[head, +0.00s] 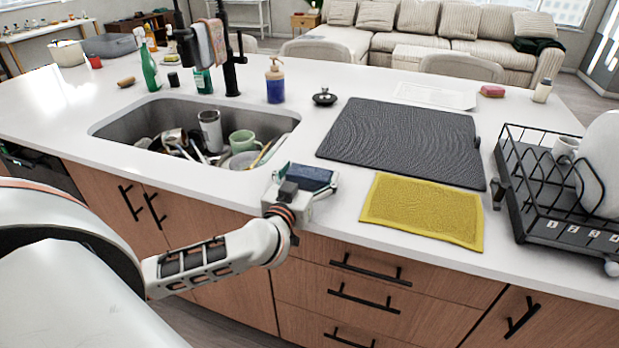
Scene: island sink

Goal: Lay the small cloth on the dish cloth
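A flat yellow cloth (423,210) lies on the counter near its front edge, just in front of a dark grey textured mat (400,140). A small cloth with grey and pinkish parts (208,43) hangs over the black faucet behind the sink. I cannot tell for sure which of these the task calls the small cloth and which the dish cloth. My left gripper (305,178) is at the counter's front edge, between the sink and the yellow cloth, apart from that cloth. Its fingertips are not clear, so its opening is hidden. My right gripper is out of view.
The sink (118,124) holds a cup, a green mug and other dishes. A blue soap bottle (275,82) and a small black item (324,97) stand behind it. A black dish rack (520,188) with plates is at the right. A pink sponge (492,91) lies at the back.

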